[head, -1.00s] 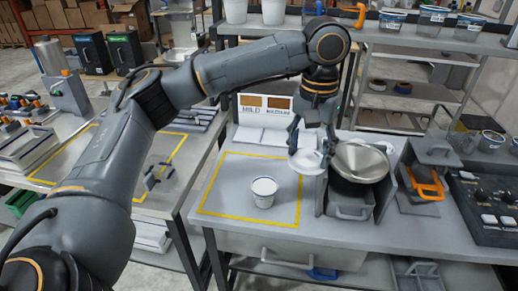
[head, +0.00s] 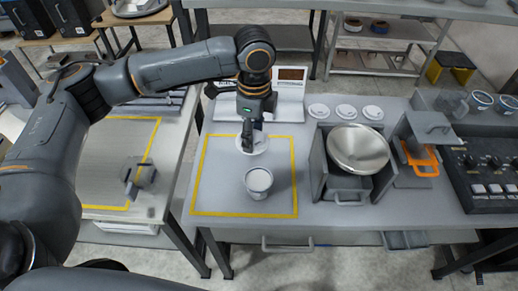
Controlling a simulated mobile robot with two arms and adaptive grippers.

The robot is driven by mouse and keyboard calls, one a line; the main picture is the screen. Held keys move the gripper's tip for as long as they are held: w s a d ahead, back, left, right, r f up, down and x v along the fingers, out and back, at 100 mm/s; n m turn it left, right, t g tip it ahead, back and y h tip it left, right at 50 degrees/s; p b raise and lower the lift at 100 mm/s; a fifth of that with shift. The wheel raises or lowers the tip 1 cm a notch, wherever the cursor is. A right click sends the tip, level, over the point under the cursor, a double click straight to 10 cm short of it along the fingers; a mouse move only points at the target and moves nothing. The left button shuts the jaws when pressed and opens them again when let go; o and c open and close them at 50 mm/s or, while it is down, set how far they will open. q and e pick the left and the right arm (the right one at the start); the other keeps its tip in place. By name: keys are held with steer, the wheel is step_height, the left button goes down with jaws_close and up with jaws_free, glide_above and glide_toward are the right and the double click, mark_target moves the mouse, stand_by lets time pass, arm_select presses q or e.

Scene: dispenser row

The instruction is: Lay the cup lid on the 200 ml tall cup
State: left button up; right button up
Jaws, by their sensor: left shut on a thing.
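The white cup (head: 259,184) stands upright inside the yellow outline on the table, its round top facing up. My left gripper (head: 248,143) is shut on a white cup lid (head: 261,148) and holds it just behind the cup, apart from it in the picture. The fingers hide part of the lid, and its exact height above the table is hard to tell. My right gripper is not in view.
Three white lids, one of them a spare lid (head: 346,112), lie in a row at the back. A metal bowl (head: 358,149) sits on a grey stand right of the outline. An orange-handled dispenser (head: 424,163) and a dark control panel (head: 490,180) stand farther right.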

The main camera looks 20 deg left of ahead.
mark_target(257, 153)
arm_select(q)
steer(key=s+f+m+p, duration=0.1)
steer(key=m, duration=0.2)
steer(key=s+d+f+m+p, duration=0.1)
steer(key=m, duration=0.3)
steer(key=s+d+f+m+p, duration=0.1)
steer(key=m+p, duration=0.1)
steer(key=m, duration=0.2)
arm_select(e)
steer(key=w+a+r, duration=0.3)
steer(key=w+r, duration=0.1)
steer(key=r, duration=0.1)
arm_select(q)
steer(key=f+m+b, duration=0.1)
steer(key=f, duration=0.1)
steer(key=f+m+b, duration=0.1)
steer(key=f+b, duration=0.1)
steer(key=s+f+m+b, duration=0.1)
steer(key=f+b, duration=0.1)
steer(key=shift+d, duration=0.25)
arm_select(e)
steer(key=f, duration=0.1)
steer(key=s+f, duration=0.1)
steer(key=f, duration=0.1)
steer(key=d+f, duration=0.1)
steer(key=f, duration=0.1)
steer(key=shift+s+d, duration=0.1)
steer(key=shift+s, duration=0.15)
